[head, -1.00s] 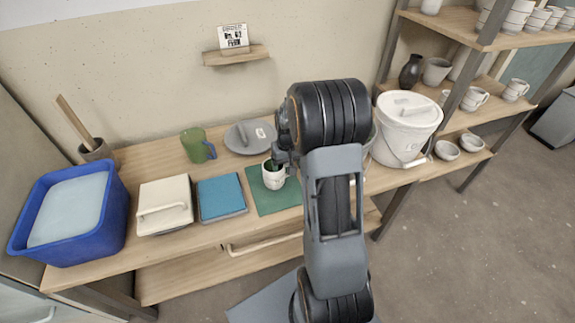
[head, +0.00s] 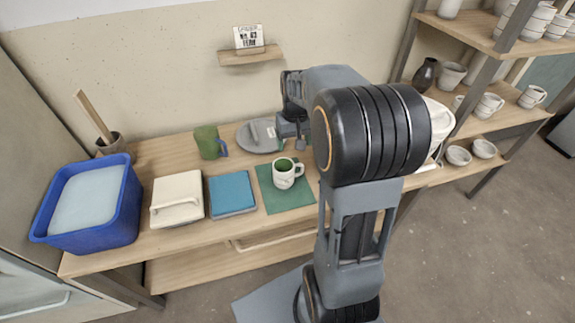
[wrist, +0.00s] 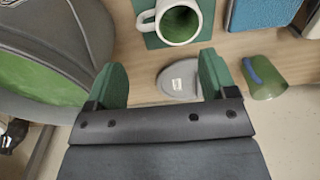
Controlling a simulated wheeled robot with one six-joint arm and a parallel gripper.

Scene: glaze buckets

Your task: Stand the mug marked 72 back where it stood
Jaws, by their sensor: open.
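A white mug (head: 284,174) with a green inside stands upright on the green mat (head: 290,201), its handle to the right in the head view. No number on it is legible. In the wrist view the mug (wrist: 179,21) shows at the top with its handle to the left. My gripper (head: 293,133) is open and empty, behind and above the mug and apart from it. In the wrist view its two green-padded fingers (wrist: 160,78) stand wide apart with nothing between them.
A grey lid (head: 258,136) and a green cup (head: 208,143) stand behind; a blue-topped box (head: 231,193), white box (head: 177,198) and blue tub (head: 90,213) are left. A bucket of green liquid (wrist: 45,75) is close beside the gripper. My arm hides the bench's right part.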

